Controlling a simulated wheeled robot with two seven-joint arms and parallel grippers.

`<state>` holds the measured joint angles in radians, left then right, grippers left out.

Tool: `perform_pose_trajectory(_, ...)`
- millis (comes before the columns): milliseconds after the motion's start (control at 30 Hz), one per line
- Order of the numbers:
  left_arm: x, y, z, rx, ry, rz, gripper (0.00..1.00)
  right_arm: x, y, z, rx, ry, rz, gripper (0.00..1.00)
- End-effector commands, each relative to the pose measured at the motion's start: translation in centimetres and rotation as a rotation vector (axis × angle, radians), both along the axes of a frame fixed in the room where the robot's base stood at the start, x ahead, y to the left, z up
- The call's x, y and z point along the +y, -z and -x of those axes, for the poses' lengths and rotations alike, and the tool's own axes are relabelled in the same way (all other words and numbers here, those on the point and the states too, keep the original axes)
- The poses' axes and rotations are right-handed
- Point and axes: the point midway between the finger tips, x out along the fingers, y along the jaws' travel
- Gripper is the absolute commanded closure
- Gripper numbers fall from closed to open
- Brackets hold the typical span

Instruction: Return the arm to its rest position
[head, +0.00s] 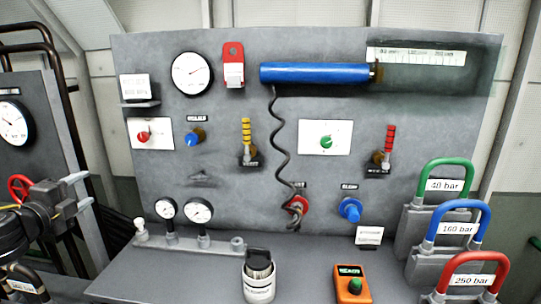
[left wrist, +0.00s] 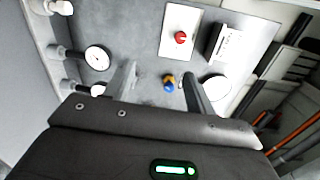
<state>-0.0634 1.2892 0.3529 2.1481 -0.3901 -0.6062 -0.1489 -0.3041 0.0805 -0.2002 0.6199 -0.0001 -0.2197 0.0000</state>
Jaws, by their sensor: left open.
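My left gripper (head: 84,191) is at the left edge of the head view, left of the grey panel. Its two fingers are apart and nothing is between them. In the left wrist view the open fingers (left wrist: 158,80) point toward the panel. A blue knob (left wrist: 168,82) shows beyond them, apart from the fingers. The same blue knob (head: 195,136) is on the panel's upper left in the head view. My right gripper is not in view.
The grey panel (head: 330,190) carries gauges, knobs, levers and a blue cylinder (head: 315,73). On the ledge stand a white cup (head: 259,285) and an orange device (head: 351,285). Weights with coloured handles (head: 450,228) are at right. Black pipes (head: 62,105) rise at left.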

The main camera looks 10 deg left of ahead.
Motion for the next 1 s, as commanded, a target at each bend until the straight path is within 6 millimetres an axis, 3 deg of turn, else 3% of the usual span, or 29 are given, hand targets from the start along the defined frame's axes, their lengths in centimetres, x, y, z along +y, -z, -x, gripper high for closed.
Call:
perform_pose_trajectory(267, -0.8, 8.5, 1.2, 0.085, -0.082, 0.173, 0.44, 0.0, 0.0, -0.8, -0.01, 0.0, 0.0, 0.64)
perform_pose_trajectory(467, -3.0, 17.8, 3.9, 0.194, -0.19, 0.374, 0.44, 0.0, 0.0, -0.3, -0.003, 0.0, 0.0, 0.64)
perform_pose_trajectory(600, -6.7, 26.8, 8.6, 0.332, -0.325, 0.586, 0.44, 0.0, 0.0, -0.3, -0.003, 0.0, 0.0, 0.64)
perform_pose_trajectory(733, -11.6, 33.9, 14.3, 0.484, -0.473, 0.79, 0.44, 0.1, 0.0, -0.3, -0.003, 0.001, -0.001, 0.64)
perform_pose_trajectory(833, -15.2, 37.4, 18.3, 0.586, -0.573, 0.915, 0.44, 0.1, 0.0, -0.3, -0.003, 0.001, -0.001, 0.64)
perform_pose_trajectory(1000, -20.1, 40.5, 23.6, 0.724, -0.704, 1.063, 0.44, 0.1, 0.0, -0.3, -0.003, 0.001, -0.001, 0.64)
